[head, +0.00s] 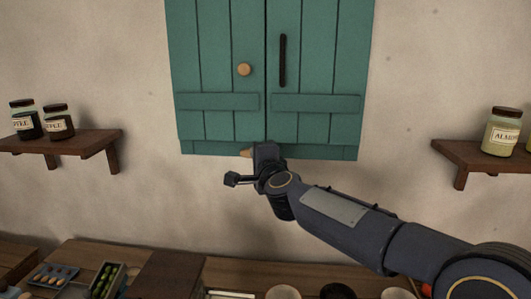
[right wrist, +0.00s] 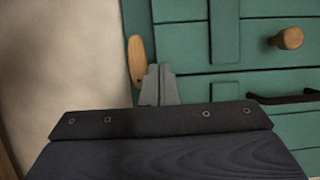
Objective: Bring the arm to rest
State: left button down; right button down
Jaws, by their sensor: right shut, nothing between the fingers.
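My right arm reaches in from the lower right of the head view. Its gripper (head: 265,150) is at the bottom edge of the green wall cabinet (head: 220,125). In the right wrist view the fingers of the right gripper (right wrist: 160,78) are together with nothing between them. They appear close beside a small wooden latch piece (right wrist: 136,60) at the cabinet's edge; I cannot tell whether they touch it. The latch piece also shows partly in the head view (head: 246,153). My left gripper is not in view.
The cabinet doors look shut, with a round wooden knob (head: 244,69) and a black bar handle (head: 283,60). Shelves with jars hang at left (head: 60,140) and right (head: 480,153). A cluttered counter (head: 235,273) runs below. Bare wall lies between cabinet and shelves.

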jog(key=s+a, duration=0.4)
jog(key=s+d+f+n+g+y, duration=0.15)
jog(key=s+d+n, duration=0.25)
jog(key=s+d, duration=0.4)
jog(key=s+d+f+n+g+y, duration=0.1)
jog(key=s+d+f+n+g, duration=0.3)
jog(key=d, duration=0.6)
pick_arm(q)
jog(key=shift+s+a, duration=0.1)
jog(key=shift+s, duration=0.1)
pick_arm(e)
jog(key=s+d+f+n+g+h, duration=0.1)
jog(key=s+d+f+g, duration=0.1)
jog(key=s+f, duration=0.4)
jog(key=s+d+f+n+g+h, duration=0.2)
jog(key=s+d+f, duration=0.3)
jog(key=s, duration=0.7)
jog(key=s+d+f+n+g+h, duration=0.1)
jog(key=s+d+f, duration=0.3)
jog(key=s+f, duration=0.4)
jog(key=shift+s+f+n+g, duration=0.3)
jog(key=shift+s+g, duration=0.15)
jog(key=shift+s, duration=0.35)
jog(key=c, duration=2.2)
grip_release()
jog(key=shift+r+h, duration=0.1)
jog(key=shift+h, duration=0.15)
